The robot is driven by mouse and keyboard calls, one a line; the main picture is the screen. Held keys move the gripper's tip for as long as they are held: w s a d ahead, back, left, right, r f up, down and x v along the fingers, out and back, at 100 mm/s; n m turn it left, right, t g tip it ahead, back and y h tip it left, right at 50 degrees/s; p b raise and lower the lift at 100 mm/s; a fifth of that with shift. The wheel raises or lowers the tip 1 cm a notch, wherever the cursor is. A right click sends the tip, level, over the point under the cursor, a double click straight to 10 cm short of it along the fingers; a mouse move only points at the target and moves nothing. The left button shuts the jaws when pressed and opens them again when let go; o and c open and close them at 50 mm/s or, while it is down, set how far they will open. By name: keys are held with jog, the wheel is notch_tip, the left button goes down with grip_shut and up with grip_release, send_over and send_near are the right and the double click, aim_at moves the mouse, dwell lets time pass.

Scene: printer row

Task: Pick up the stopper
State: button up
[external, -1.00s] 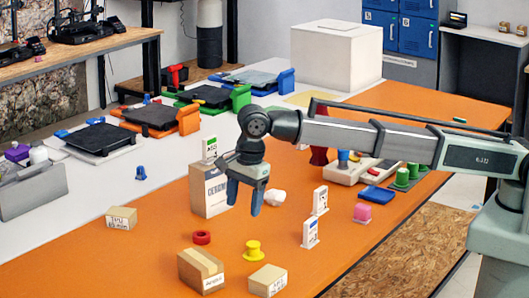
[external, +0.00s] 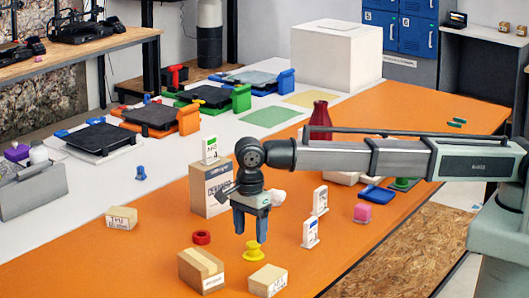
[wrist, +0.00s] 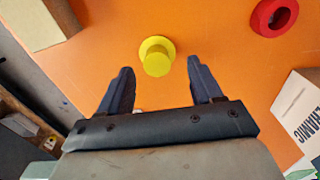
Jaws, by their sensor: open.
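A yellow stopper-like piece (external: 254,251), with a wide round flange and a narrower knob, stands on the orange table top. It also shows in the wrist view (wrist: 157,57), centred just beyond the gap between the fingers. My gripper (external: 250,232) is open and empty, pointing down above the yellow piece. In the wrist view my gripper (wrist: 160,75) has one dark finger on each side of the gap. The fingers appear apart from the piece.
A red ring (external: 201,237) lies close by, left of the yellow piece. Cardboard boxes (external: 201,270) and (external: 268,280) stand in front. A taller box (external: 207,190) stands behind my gripper.

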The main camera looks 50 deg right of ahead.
aim_at(253, 243)
jog(key=shift+s+d+f, duration=0.15)
jog(key=shift+f, duration=1.15)
jog(key=shift+s+d+f, duration=0.1)
jog(key=shift+f, duration=1.15)
jog(key=shift+c, duration=0.4)
jog(key=c, duration=0.6)
jog(key=shift+c, duration=0.2)
